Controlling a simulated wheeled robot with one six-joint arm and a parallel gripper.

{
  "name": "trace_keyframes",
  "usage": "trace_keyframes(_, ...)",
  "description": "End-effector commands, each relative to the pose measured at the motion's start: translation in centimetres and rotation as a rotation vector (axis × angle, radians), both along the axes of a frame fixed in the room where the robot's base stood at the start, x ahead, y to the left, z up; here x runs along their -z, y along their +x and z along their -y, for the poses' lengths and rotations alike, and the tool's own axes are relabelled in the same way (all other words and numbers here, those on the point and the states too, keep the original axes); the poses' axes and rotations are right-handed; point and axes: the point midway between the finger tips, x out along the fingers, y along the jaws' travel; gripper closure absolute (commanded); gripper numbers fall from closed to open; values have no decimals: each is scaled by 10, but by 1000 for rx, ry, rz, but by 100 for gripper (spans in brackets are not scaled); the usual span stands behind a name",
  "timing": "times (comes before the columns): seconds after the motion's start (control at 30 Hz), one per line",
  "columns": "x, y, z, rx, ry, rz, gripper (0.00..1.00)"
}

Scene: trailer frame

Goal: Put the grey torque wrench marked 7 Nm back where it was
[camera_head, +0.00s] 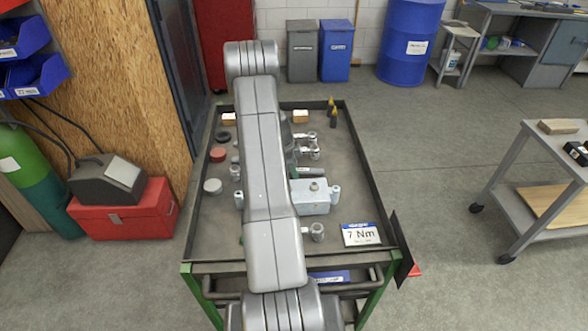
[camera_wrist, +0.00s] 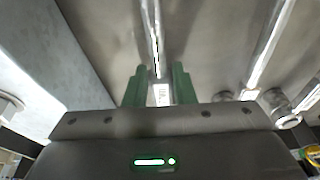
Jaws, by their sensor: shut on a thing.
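My gripper (camera_wrist: 159,82) has green fingers, shut on a grey metal wrench (camera_wrist: 152,32) whose shaft runs away between them. A small white label (camera_wrist: 162,95) shows between the fingers, but I cannot read its marking. In the head view my arm hides most of the gripper and the held wrench. A card reading 7 Nm (camera_head: 361,235) stands at the front right of the cart tray (camera_head: 350,190). A wrench head (camera_head: 317,232) sticks out left of this card. I cannot tell whether the held wrench touches the tray.
A light blue block (camera_head: 310,198) lies close right of my arm. More wrench heads (camera_head: 313,152) lie behind it. Round pucks (camera_head: 213,186) lie on the tray's left side. The tray has a raised rim.

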Motion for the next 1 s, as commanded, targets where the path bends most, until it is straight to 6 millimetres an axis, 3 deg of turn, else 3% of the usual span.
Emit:
trace_keyframes(0.07, 2, 0, 0, 0, 0, 1, 100)
trace_keyframes(0.1, 1, 0, 0, 0, 0, 0, 69)
trace_keyframes(0.2, 1, 0, 0, 0, 0, 0, 55)
trace_keyframes(0.63, -7, 1, -2, -1, 0, 2, 55)
trace_keyframes(1.0, -75, 1, -21, -1, 1, 5, 55)
